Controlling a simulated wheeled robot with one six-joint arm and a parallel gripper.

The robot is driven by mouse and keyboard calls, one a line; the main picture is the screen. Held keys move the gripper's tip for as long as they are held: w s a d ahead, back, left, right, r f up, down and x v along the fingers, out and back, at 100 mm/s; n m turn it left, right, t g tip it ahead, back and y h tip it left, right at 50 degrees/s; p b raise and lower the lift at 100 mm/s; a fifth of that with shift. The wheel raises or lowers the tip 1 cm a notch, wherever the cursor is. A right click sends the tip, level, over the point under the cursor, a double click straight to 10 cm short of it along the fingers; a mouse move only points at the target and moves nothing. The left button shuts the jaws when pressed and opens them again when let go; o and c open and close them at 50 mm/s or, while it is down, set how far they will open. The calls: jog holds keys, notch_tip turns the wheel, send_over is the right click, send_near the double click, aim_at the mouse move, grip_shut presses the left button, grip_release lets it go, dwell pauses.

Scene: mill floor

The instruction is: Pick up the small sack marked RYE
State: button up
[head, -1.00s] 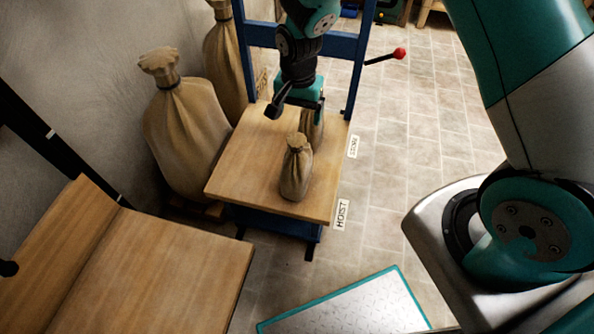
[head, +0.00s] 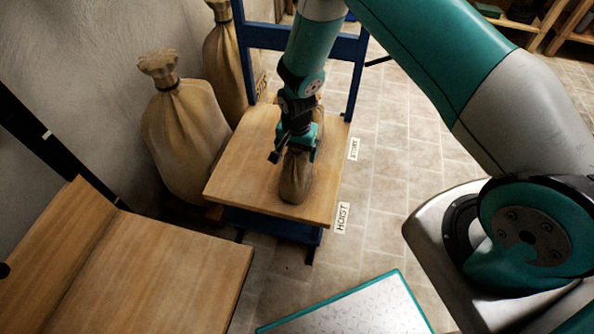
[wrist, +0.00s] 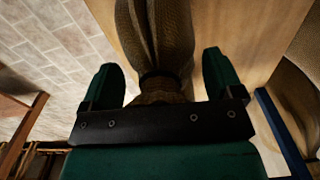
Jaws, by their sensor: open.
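A small tan sack (head: 295,180) stands upright near the front of the wooden hoist platform (head: 240,172). No RYE mark is readable on it. My gripper (head: 299,148) is over its top in the head view and hides its neck. In the wrist view my gripper (wrist: 161,75) is open, one green finger on each side of the sack's dark-tied neck (wrist: 160,76); the sack's body (wrist: 155,35) shows beyond. I cannot tell whether the fingers touch it. A second small sack behind it is mostly hidden by my arm.
Large tied sacks (head: 185,135) stand left of the hoist against the wall. The hoist's blue frame (head: 350,70) rises behind the platform. A wooden bench (head: 140,275) is at lower left. Tiled floor (head: 400,170) is clear to the right.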

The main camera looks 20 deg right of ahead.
grip_shut()
jog(key=shift+w, duration=0.1)
jog(key=shift+r, duration=0.1)
dwell(0.3)
